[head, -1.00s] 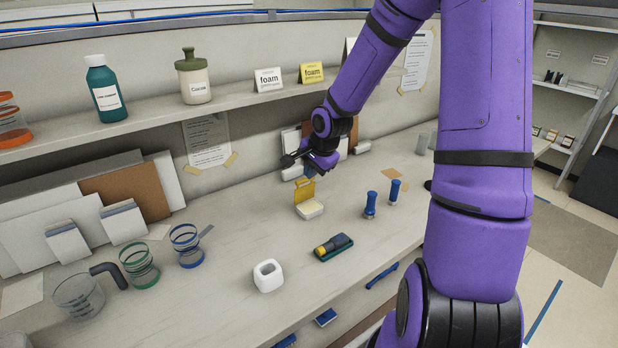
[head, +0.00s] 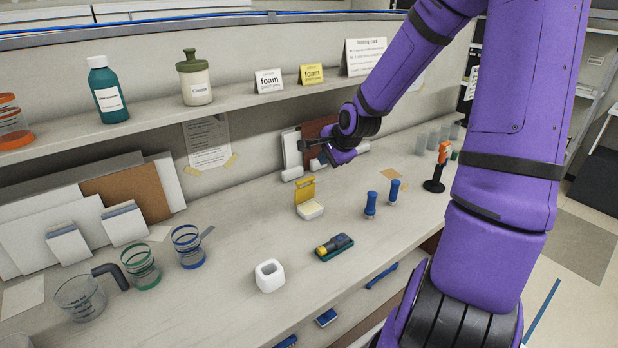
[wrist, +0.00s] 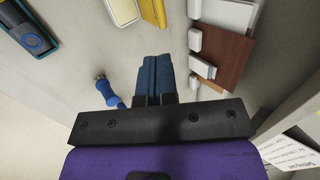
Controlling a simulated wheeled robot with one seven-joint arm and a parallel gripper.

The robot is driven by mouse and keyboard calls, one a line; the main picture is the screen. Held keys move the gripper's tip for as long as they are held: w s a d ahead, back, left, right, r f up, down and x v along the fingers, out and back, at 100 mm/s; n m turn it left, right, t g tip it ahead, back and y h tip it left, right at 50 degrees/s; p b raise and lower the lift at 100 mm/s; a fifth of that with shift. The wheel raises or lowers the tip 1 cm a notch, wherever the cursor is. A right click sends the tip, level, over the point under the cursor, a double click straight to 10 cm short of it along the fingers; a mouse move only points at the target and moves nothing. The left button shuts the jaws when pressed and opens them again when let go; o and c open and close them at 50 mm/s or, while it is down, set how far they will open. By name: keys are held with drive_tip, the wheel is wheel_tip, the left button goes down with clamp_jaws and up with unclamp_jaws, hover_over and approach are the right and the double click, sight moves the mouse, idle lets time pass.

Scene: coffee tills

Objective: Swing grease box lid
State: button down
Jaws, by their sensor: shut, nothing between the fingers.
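The grease box appears to be the small cream-white box (head: 311,210) on the counter, with its yellow lid (head: 305,191) standing up open at the back edge. In the wrist view, the box (wrist: 121,10) and the yellow lid (wrist: 153,12) show at the top, partly cut off by the frame. My gripper (head: 328,157) is above the counter, behind and to the right of the lid, apart from it. In the wrist view, its blue fingers (wrist: 156,75) are together with nothing between them.
Two blue-handled tools (head: 371,205) stand right of the box. A green tray with a yellow-and-dark tool (head: 334,246) and a white cup (head: 269,276) lie in front. Boards (head: 292,150) lean at the wall behind my gripper. A shelf (head: 240,101) runs above.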

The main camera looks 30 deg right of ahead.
sight(306, 179)
drive_tip(key=shift+x, duration=6.35)
drive_tip(key=shift+w+a+r, duration=0.1)
drive_tip(key=shift+w, duration=1.25)
drive_tip(key=shift+s, duration=0.15)
